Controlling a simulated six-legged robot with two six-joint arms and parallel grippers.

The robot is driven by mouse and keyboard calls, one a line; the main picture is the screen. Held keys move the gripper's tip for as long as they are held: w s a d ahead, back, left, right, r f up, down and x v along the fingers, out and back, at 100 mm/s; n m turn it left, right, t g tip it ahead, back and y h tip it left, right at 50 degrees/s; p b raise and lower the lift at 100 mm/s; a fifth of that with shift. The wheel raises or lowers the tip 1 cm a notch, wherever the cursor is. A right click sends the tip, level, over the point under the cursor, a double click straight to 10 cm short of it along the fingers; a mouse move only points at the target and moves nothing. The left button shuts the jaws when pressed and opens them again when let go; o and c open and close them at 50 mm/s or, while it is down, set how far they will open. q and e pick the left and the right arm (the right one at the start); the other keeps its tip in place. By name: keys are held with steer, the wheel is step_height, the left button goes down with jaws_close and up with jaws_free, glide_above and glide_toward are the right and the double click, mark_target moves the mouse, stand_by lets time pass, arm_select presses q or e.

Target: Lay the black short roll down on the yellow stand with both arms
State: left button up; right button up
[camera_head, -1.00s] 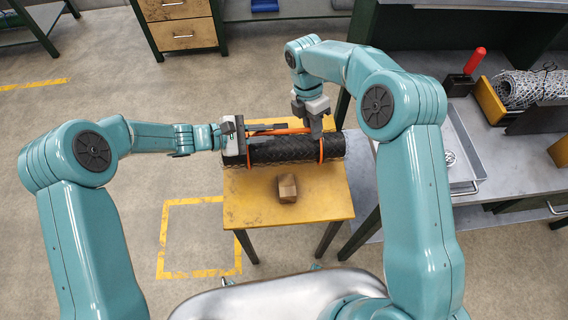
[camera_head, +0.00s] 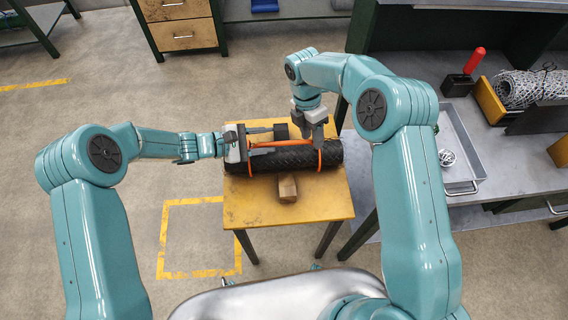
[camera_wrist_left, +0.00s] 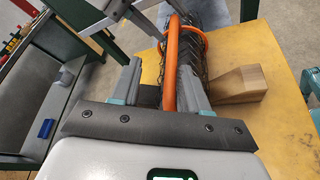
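The black short roll (camera_head: 275,160) lies across the yellow stand (camera_head: 325,205), with orange bands and an orange bar along its top. It sits between a wooden block (camera_head: 287,187) in front and a dark block (camera_head: 281,131) behind. It looks level; its underside contact is hidden. My left gripper (camera_head: 246,145) is at the bar's left end. The left wrist view shows its fingers (camera_wrist_left: 160,80) spread on either side of the orange bar (camera_wrist_left: 169,75), with a gap on one side. My right gripper (camera_head: 313,137) points down at the bar's right end, its fingers apart.
A drawer cabinet (camera_head: 182,30) stands behind. Yellow floor tape (camera_head: 161,240) marks the clear floor left of the stand.

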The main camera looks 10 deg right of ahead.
steer(key=shift+w+r, duration=0.1)
arm_select(q)
steer(key=v, duration=1.2)
arm_select(e)
steer(key=v, duration=1.1)
steer(key=shift+r, duration=0.45)
arm_select(q)
steer(key=shift+r, duration=0.1)
arm_select(e)
steer(key=shift+r, duration=0.1)
